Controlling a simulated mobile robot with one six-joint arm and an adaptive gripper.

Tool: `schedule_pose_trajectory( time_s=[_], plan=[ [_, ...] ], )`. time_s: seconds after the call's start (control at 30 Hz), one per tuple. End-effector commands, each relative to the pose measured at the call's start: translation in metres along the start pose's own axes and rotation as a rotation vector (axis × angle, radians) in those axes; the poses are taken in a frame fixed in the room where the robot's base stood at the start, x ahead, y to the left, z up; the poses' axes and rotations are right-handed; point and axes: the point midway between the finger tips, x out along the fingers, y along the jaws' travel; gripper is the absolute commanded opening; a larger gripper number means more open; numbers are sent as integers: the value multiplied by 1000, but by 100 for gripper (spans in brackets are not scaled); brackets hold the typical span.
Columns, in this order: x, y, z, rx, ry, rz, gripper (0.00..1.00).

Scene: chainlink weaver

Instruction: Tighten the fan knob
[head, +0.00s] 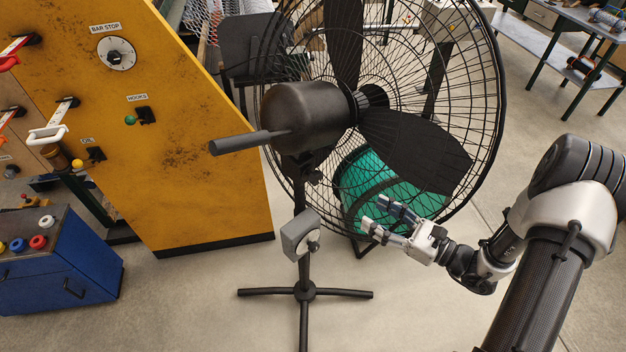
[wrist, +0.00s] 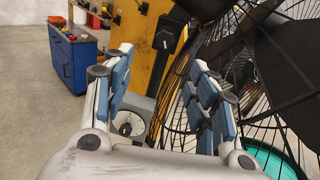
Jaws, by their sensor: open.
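The black floor fan (head: 300,115) stands on a pole with a crossed base. A grey box (head: 298,236) is on its pole, with a small round knob (head: 313,241) on the side facing my gripper. A small dark fitting (head: 316,176) sits at the fan's neck; I cannot tell if it is a knob. My gripper (head: 374,217) is open and empty, right of the grey box and apart from it, below the fan cage. In the wrist view, the grey box and its round knob (wrist: 127,125) show between the open fingers (wrist: 158,72), partly hidden by the gripper body.
The wire fan cage (head: 497,90) rises close above my gripper. A green drum (head: 385,185) stands behind the cage. A yellow machine panel (head: 190,150) is at left, with a blue cabinet (head: 70,265) beside it. The floor around the fan's base is clear.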

Motion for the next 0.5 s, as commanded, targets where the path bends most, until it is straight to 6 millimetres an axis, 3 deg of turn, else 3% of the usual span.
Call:
schedule_pose_trajectory(
  time_s=[0.1, 0.23, 0.5],
  plan=[
    [-3, -6, -9, 24, -10, -40, 53],
    [8, -7, -10, 26, -12, -41, 53],
    [62, -7, -10, 24, -11, -36, 53]
  ],
)
